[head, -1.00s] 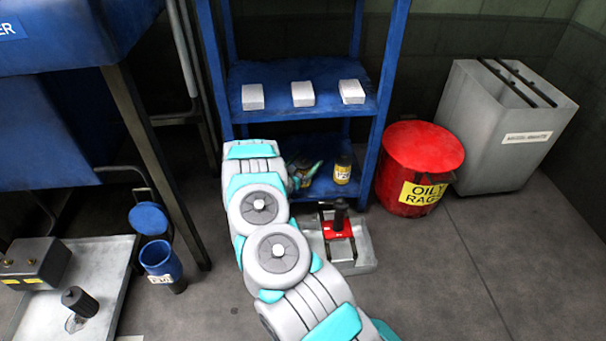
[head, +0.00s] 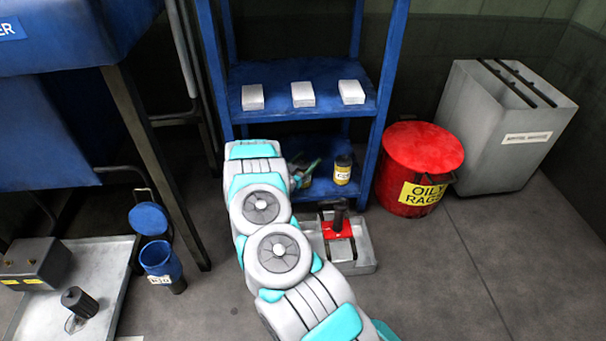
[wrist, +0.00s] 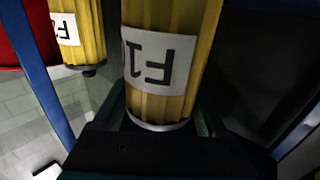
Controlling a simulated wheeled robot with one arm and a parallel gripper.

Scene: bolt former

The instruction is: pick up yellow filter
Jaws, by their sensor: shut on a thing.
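A yellow ribbed filter (wrist: 160,60) with a white label, its print upside down, fills the middle of the wrist view. My gripper (wrist: 160,118) is shut on it, near its metal-rimmed end. A second yellow filter (wrist: 80,38) with a similar label is apart to the left. In the head view one yellow filter (head: 343,172) with a dark top stands on the lower shelf. My gripper (head: 308,174) is just left of it, partly hidden by my arm, and the held filter is mostly hidden there.
The blue shelf rack (head: 385,120) surrounds my gripper, with white boxes (head: 302,94) on the shelf above. A grey tray (head: 364,255) with a red holder (head: 337,228) sits on the floor in front. A red oily-rags bin (head: 420,160) stands right. Floor at lower right is clear.

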